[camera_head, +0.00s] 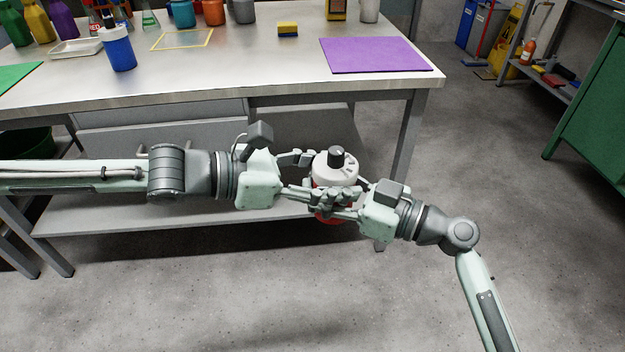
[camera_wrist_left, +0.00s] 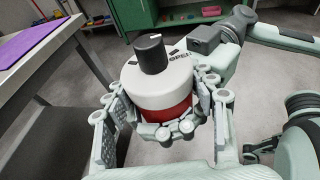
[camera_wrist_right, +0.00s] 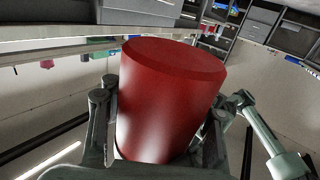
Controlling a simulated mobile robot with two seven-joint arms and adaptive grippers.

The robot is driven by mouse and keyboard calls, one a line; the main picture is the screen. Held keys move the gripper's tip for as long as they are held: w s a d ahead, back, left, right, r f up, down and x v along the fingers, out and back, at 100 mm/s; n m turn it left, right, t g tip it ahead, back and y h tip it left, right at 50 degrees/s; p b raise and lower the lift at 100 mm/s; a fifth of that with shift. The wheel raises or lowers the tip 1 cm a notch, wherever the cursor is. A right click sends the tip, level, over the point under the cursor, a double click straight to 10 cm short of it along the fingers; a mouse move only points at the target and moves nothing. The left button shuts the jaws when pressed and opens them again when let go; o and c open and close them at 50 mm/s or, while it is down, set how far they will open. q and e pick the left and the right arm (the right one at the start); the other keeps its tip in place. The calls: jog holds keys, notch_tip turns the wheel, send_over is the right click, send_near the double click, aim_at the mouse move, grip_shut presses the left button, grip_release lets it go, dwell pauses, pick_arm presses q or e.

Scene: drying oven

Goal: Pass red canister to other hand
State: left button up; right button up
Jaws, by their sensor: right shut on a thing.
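The red canister (camera_wrist_right: 168,100), with a white top and a black knob (camera_head: 336,156), is held upright in the air in front of the table. My right gripper (camera_head: 335,199) is shut on its red lower body. My left gripper (camera_head: 308,175) reaches in from the left with its fingers open on either side of the canister. In the left wrist view the white top (camera_wrist_left: 158,80) sits between the left fingers, and the right gripper's fingers wrap the red part below. The two grippers' fingers overlap closely, so exact contact of the left fingers is hard to tell.
The metal table (camera_head: 240,75) stands behind the canister with a lower shelf. On it are a purple mat (camera_head: 374,55), a yellow-and-blue sponge (camera_head: 288,29), a blue bottle (camera_head: 118,50) and a white tray (camera_head: 76,47). A green cabinet (camera_head: 595,115) stands at right. The floor in front is clear.

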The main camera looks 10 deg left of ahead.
pick_arm(q)
jog(key=o, duration=0.4)
jog(key=shift+a, duration=0.1)
